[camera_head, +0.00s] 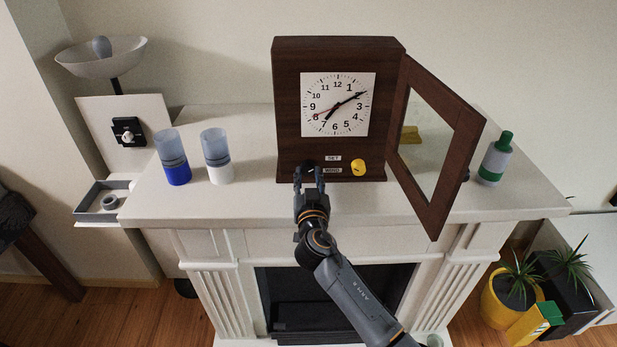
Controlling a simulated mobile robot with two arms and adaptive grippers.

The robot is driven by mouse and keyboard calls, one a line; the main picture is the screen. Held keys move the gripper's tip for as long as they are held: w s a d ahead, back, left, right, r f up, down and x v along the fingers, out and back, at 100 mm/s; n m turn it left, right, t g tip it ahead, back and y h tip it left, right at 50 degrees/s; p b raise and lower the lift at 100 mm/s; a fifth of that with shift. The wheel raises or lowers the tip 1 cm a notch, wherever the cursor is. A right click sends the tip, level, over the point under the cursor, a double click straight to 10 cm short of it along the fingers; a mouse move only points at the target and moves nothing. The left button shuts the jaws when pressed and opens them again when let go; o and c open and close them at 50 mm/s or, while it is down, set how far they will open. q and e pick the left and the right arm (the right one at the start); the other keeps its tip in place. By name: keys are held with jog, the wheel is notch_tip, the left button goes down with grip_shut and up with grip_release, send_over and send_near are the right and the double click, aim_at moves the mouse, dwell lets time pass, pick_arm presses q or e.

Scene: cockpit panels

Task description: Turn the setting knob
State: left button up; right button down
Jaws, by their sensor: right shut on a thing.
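A dark wooden clock (290,105) stands on the white mantel with its glass door (447,190) swung open to the right. Its white dial (318,122) shows black hands and a thin red hand. Low on the clock's front are a black knob (309,166) at left and a yellow knob (358,167) at right, with two small labels between them that are hard to read. My right gripper (310,176) reaches up from below and is shut on the black knob, partly hiding it. My left gripper is out of view.
The mantel's front left is clear.

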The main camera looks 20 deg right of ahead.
jog(key=n, duration=0.6)
jog(key=shift+b, duration=0.35)
jog(key=n, duration=0.5)
jog(key=shift+p, duration=0.35)
jog(key=c, duration=1)
grip_release()
jog(key=shift+o, duration=0.2)
jog(key=v, duration=1.2)
jog(key=shift+r, duration=0.15)
